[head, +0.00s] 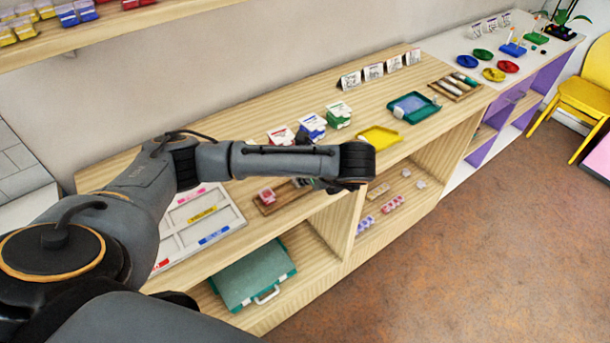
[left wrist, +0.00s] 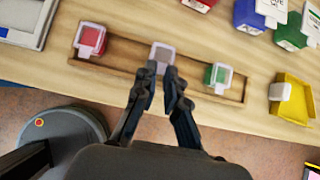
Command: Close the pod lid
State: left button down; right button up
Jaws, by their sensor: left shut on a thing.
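In the left wrist view a narrow wooden tray (left wrist: 125,74) holds three small clear-topped pods in a row: a red pod (left wrist: 91,40), a grey middle pod (left wrist: 162,53) and a green pod (left wrist: 217,77). My left gripper (left wrist: 161,75) is shut on the grey middle pod; its fingertips meet the pod's near side. They hide that edge, so I cannot tell how its lid sits. In the head view my left gripper (head: 338,184) is low over the shelf top, mostly hidden by my wrist; the red pod (head: 266,196) shows to its left.
A yellow tray (head: 379,137) and a green tray (head: 420,119) lie farther right on the shelf top. Red, blue and green boxes (head: 312,126) stand behind. A sectioned white board (head: 228,216) is at left. A green case (head: 255,273) sits on the lower shelf.

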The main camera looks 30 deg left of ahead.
pick_arm(q)
jog(key=shift+d+f+t+y+p, duration=0.2)
jog(key=shift+f+t+y+p, duration=0.1)
jog(key=shift+y+p, duration=0.4)
jog(key=shift+s+f+y, duration=0.1)
jog(key=shift+f+y, duration=0.15)
jog(key=shift+y, duration=0.05)
jog(key=c, duration=1.4)
grip_release()
jog(key=shift+d, duration=0.1)
